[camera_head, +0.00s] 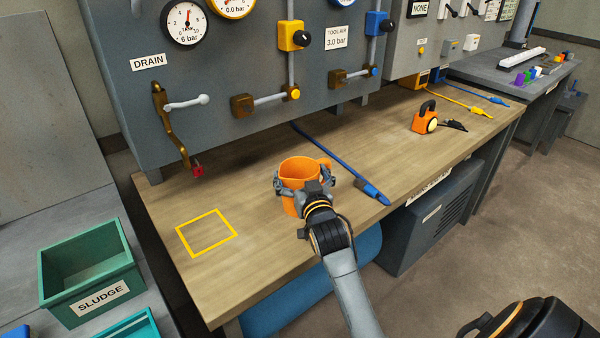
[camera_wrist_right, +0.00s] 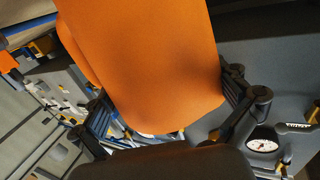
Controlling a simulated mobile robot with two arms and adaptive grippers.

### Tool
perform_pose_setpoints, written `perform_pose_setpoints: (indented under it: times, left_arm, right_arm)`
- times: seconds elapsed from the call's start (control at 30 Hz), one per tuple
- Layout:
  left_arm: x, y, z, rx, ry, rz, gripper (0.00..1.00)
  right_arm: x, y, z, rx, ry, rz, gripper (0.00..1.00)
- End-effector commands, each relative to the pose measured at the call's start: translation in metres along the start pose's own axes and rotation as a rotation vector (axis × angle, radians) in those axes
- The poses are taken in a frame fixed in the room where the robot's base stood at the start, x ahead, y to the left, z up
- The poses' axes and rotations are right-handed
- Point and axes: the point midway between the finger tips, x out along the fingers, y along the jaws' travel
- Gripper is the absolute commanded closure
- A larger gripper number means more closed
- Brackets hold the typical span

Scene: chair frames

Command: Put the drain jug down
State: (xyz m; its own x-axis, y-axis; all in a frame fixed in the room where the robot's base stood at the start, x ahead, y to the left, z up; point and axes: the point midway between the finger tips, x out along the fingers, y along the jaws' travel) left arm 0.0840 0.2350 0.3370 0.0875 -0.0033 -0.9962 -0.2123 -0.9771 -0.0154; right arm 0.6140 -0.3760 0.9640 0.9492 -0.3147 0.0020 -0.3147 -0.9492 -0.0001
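The drain jug (camera_head: 300,172) is orange, with an open top and a handle on its right side. My right gripper (camera_head: 303,188) has its fingers around the jug's body, and the jug looks upright at the wooden bench. I cannot tell whether its base touches the bench top. In the right wrist view the orange jug (camera_wrist_right: 150,65) fills the middle, with the dark fingers (camera_wrist_right: 165,110) on both sides of it. A yellow square outline (camera_head: 207,233) is on the bench to the left of the jug, and it is empty. My left gripper is not in view.
The wooden bench (camera_head: 260,245) holds a blue hose (camera_head: 340,160) just right of the jug and an orange padlock-like object (camera_head: 425,117) farther right. A drain pipe with a red tip (camera_head: 197,170) hangs behind the square. A green SLUDGE bin (camera_head: 88,275) stands left of the bench.

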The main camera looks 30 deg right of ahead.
Motion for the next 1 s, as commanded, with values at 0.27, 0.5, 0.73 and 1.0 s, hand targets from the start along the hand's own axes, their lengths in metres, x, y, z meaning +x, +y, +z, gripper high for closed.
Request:
perform_pose_setpoints:
  times: [0.27,0.5,0.73,1.0]
  left_arm:
    - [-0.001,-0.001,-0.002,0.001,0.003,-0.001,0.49]
    - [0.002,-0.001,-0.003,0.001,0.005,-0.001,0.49]
    - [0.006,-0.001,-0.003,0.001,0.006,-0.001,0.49]
    - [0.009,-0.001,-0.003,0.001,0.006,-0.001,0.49]
  right_arm:
    - [0.0,0.0,-0.004,0.0,0.001,0.0,0.0]
    - [-0.033,0.0,-0.002,0.002,-0.001,-0.001,0.0]
    - [-0.084,0.0,-0.001,0.001,-0.001,-0.001,0.0]
    - [-0.117,0.0,-0.002,0.001,-0.001,0.0,0.0]
